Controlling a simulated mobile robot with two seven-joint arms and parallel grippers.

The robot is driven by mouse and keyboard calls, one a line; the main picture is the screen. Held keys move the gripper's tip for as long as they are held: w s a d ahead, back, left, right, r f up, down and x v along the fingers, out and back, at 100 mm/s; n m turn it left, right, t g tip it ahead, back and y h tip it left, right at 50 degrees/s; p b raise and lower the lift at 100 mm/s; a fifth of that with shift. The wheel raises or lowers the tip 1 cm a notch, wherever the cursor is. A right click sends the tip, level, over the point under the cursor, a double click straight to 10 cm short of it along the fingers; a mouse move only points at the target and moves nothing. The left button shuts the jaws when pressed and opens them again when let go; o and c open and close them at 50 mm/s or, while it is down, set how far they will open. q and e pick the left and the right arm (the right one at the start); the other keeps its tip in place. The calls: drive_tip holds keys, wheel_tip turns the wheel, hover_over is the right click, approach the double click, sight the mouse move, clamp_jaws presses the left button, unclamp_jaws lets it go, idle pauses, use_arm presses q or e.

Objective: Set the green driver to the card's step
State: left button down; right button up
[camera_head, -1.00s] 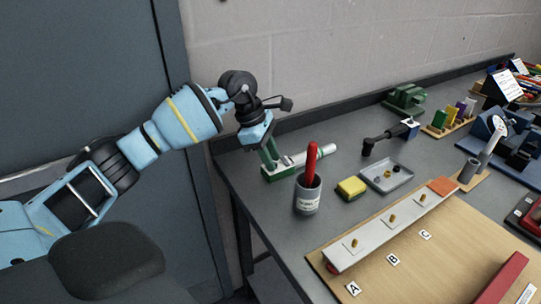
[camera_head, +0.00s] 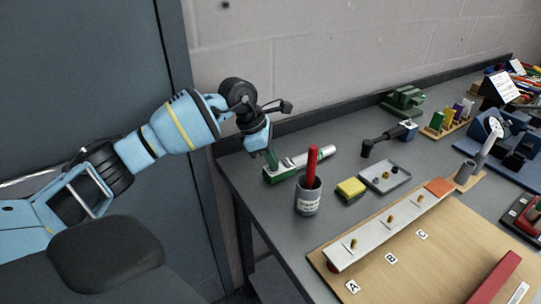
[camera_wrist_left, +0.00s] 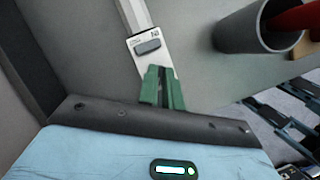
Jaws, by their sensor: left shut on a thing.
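The green driver (camera_head: 283,173) lies at the back left of the bench, with a green side and a pale silver body. My left gripper (camera_head: 271,160) is over its near-left end, pointing down, with its green fingers shut on it. In the left wrist view the driver's silver body (camera_wrist_left: 137,22) runs up from the closed fingers (camera_wrist_left: 162,88). A dark grey button and a small dark mark show on it just beyond the fingertips; I cannot read the mark surely. A white card (camera_head: 505,85) stands far right, its text too small to read. My right gripper is not in view.
A grey cup (camera_head: 308,196) with a red-handled tool stands close right of the driver. A yellow sponge (camera_head: 351,188), a grey tray (camera_head: 398,181) and a black-and-blue tool (camera_head: 388,137) lie further right. A board with a metal bar (camera_head: 372,240) fills the front. The wall is close behind.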

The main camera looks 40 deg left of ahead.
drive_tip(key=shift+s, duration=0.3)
use_arm(q)
drive_tip(key=c, duration=1.6)
unclamp_jaws()
drive_tip(key=shift+o, duration=0.2)
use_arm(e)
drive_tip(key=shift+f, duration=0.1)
use_arm(q)
drive_tip(key=v, duration=0.7)
drive_tip(key=shift+s+r, duration=0.15)
drive_tip(key=shift+r, duration=0.2)
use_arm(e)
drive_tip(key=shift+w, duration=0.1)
use_arm(q)
drive_tip(key=shift+a, duration=0.15)
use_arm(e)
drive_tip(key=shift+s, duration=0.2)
use_arm(q)
drive_tip(key=shift+f, duration=0.1)
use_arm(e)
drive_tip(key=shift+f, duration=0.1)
